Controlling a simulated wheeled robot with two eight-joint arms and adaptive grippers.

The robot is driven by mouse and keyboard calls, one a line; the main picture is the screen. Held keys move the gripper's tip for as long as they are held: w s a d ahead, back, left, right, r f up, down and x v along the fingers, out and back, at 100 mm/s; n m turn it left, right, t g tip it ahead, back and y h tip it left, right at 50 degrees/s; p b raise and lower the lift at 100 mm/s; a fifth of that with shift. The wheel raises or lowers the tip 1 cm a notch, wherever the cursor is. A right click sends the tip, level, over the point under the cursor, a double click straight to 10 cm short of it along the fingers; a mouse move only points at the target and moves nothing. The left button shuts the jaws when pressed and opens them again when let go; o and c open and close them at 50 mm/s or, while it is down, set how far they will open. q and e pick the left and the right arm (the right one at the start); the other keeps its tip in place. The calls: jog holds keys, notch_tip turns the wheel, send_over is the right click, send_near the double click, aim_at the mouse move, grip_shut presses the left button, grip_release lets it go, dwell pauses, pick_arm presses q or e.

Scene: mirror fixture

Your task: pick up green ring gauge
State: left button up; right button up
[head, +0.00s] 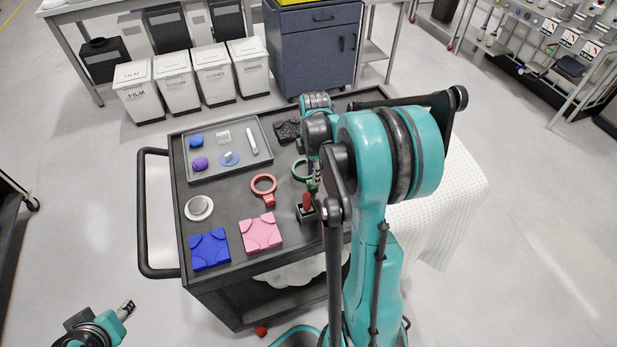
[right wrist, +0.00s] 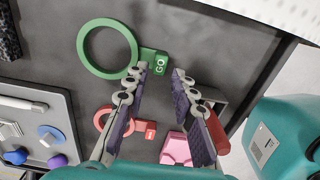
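The green ring gauge (head: 298,172) lies on the dark cart top, partly hidden by my right arm in the head view. In the right wrist view its ring (right wrist: 84,44) and its handle tag marked GO (right wrist: 160,63) show clearly. My right gripper (right wrist: 163,71) is open, with the tag at the gap between its fingertips. I cannot tell whether the fingers touch the tag. In the head view the right gripper (head: 316,180) is mostly hidden behind its own arm. My left gripper (head: 126,310) is at the lower left, away from the cart; its fingers are too small to judge.
A red ring gauge (head: 264,183) lies left of the green one. A small black holder with a red piece (head: 307,203) stands close in front. Pink (head: 261,233) and blue (head: 210,249) blocks, a round white-rimmed disc (head: 199,208) and a grey tray (head: 184,148) share the cart.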

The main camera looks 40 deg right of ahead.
notch_tip(320, 180, down, 4)
jog(key=shift+b, duration=0.75)
jog(key=shift+r, duration=0.1)
grip_shut()
